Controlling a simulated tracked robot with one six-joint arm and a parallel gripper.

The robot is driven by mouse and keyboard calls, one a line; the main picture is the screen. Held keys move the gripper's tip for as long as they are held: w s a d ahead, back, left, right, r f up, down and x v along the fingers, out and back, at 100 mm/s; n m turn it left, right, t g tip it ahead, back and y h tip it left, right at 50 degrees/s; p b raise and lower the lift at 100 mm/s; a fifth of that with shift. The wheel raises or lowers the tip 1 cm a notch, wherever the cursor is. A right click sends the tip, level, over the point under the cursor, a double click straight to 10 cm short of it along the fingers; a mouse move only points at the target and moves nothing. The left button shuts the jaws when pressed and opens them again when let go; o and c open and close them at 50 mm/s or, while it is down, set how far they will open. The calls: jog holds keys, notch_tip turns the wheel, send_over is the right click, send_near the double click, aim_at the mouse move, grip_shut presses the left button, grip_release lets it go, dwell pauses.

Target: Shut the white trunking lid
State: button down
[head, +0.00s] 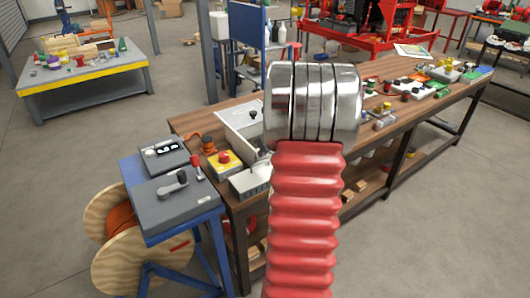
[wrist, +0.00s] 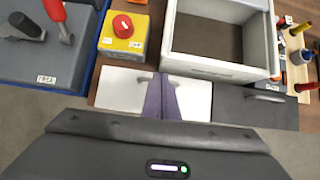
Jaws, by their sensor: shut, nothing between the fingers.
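A white flat panel (wrist: 120,88) with a small handle lies in front of an open white box (wrist: 217,69) in the wrist view. I cannot tell for sure whether this panel is the trunking lid. My gripper (wrist: 161,98) is shut and empty, its purple fingers overlapping the middle of the panel. Whether they touch it is unclear. The box is open at the top, with a brown floor inside. In the head view, the white box (head: 238,118) is partly hidden behind my red and silver arm, which also hides my gripper.
A grey panel (wrist: 255,108) with a handle is right of the white one. A yellow box (wrist: 124,33) with a red knob stands left, beside a grey lever box (wrist: 40,60). Small parts crowd the wooden bench (head: 190,120) at right. A cable reel (head: 105,235) stands at lower left.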

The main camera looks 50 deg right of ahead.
aim_at(258, 167)
jog(key=shift+w+d+f+g+y, duration=0.15)
jog(key=shift+w+f+g, duration=0.1)
jog(key=shift+w+g, duration=0.15)
jog(key=shift+w+d+f+g+y, duration=0.1)
jog(key=shift+w+f+g+y, duration=0.1)
jog(key=shift+w+g, duration=0.2)
jog(key=shift+w+d+f+g+y, duration=0.1)
jog(key=shift+w+f+g+y, duration=0.15)
jog(key=shift+w+f+g, duration=0.55)
jog(key=shift+w+g, duration=0.2)
jog(key=shift+g, duration=0.3)
jog(key=shift+d+f, duration=0.2)
jog(key=shift+w, duration=0.1)
